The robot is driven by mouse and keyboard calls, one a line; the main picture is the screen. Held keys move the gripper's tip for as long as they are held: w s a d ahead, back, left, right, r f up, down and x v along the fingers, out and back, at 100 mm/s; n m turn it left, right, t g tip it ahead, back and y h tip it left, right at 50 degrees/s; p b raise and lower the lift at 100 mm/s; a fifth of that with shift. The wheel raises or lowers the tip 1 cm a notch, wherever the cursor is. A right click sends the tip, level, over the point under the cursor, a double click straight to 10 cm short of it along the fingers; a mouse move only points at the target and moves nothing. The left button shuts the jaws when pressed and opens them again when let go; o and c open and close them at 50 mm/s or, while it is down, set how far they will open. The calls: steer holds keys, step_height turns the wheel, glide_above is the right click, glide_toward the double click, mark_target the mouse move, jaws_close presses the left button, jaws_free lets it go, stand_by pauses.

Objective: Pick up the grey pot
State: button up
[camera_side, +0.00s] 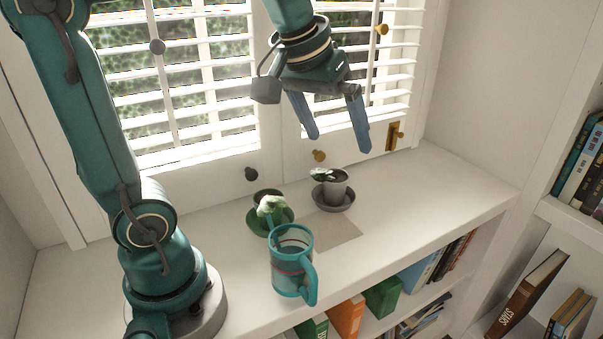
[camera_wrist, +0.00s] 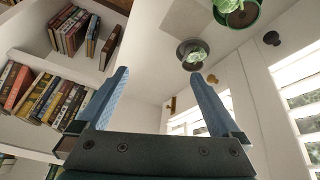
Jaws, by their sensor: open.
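The grey pot (camera_side: 335,191) stands upright on a dark grey saucer (camera_side: 349,203) on the white sill, with a small plant leaning over its left rim. In the wrist view the pot (camera_wrist: 187,48) shows beyond the fingers, above the right fingertip. My gripper (camera_side: 340,143) is open and empty, its two blue fingers pointing down in the air above the pot and apart from it. It also shows in the wrist view (camera_wrist: 160,73), with nothing between the fingers.
A green pot with a pale plant (camera_side: 270,207) stands on a green saucer left of the grey pot. A teal mug (camera_side: 287,262) stands in front. Window blinds and knobs are behind, and bookshelves lie below and right. The sill to the right is clear.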

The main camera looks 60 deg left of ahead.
steer(key=w+a+f+n+g, duration=0.25)
steer(key=w+a+f, duration=0.25)
steer(key=w+a, duration=0.25)
steer(key=n, duration=0.1)
glide_toward(335, 178)
steer(key=d, duration=0.1)
steer(key=w+d, duration=0.1)
steer(key=shift+w+d+r, duration=0.25)
steer(key=shift+w+r, duration=0.05)
steer(key=shift+w, duration=0.05)
steer(key=shift+n+g, duration=0.45)
steer(key=shift+g, duration=0.3)
steer(key=f, duration=0.1)
steer(key=a+f, duration=0.1)
steer(key=f, duration=0.1)
steer(key=a+f, duration=0.1)
steer(key=f, duration=0.1)
steer(key=shift+s+a+f, duration=0.2)
steer(key=shift+w+a+f, duration=0.1)
steer(key=shift+f, duration=1.05)
steer(key=shift+w+a+f, duration=0.1)
steer(key=shift+f, duration=1.05)
jaws_close()
